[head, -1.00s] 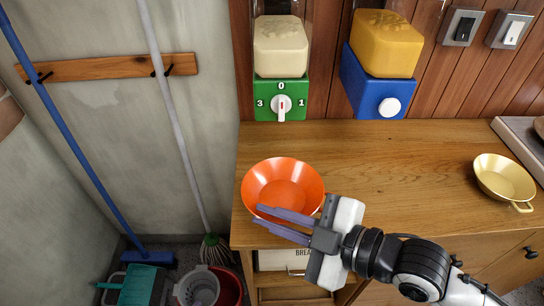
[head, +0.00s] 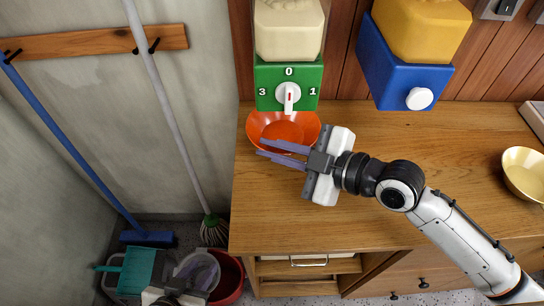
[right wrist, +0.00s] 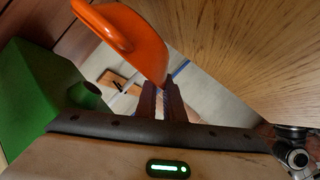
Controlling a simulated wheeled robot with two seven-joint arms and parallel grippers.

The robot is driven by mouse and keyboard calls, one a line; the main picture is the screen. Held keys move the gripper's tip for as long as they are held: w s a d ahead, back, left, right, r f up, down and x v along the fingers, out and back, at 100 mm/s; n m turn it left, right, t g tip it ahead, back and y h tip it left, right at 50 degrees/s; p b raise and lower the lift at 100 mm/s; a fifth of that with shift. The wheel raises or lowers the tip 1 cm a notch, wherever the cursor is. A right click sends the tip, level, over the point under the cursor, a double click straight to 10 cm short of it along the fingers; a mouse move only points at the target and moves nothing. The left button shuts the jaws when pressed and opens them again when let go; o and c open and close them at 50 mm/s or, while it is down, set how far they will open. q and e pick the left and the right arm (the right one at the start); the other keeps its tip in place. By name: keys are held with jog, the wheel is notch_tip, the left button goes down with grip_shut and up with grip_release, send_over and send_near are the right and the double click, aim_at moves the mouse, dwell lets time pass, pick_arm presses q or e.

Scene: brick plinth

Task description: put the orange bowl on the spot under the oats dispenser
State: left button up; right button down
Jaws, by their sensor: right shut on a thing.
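The orange bowl (head: 268,128) is at the back of the wooden counter, in front of and partly below the green dispenser (head: 306,75), which hides some of its back rim. The dispenser holds pale contents; its label is not readable. My right gripper (head: 280,152) is shut on the bowl's near rim, coming from the right. In the right wrist view the bowl (right wrist: 125,35) is at the fingertips (right wrist: 162,85), with the green dispenser (right wrist: 40,100) at left. I cannot tell whether the bowl touches the counter.
A blue dispenser (head: 400,65) with yellow-orange contents stands right of the green one. A yellow bowl (head: 525,172) is at the counter's right. The counter's middle (head: 440,150) is clear except for my arm. A mop, a broom and buckets stand at left.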

jog(key=shift+w+f, duration=0.1)
jog(key=shift+f, duration=0.25)
notch_tip(320, 180, down, 3)
jog(key=b, duration=0.3)
jog(key=shift+f, duration=0.2)
jog(key=shift+w+b, duration=0.15)
jog(key=shift+b, duration=0.2)
jog(key=shift+w, duration=0.1)
jog(key=c, duration=1.8)
grip_release()
jog(key=shift+c, duration=0.2)
jog(key=shift+d, duration=0.1)
jog(key=b+v, duration=0.1)
jog(key=v, duration=0.9)
jog(key=shift+d+f, duration=0.1)
jog(key=shift+d, duration=0.05)
jog(key=shift+s+d+r, duration=0.45)
jog(key=shift+s+d, duration=0.1)
jog(key=shift+s, duration=0.05)
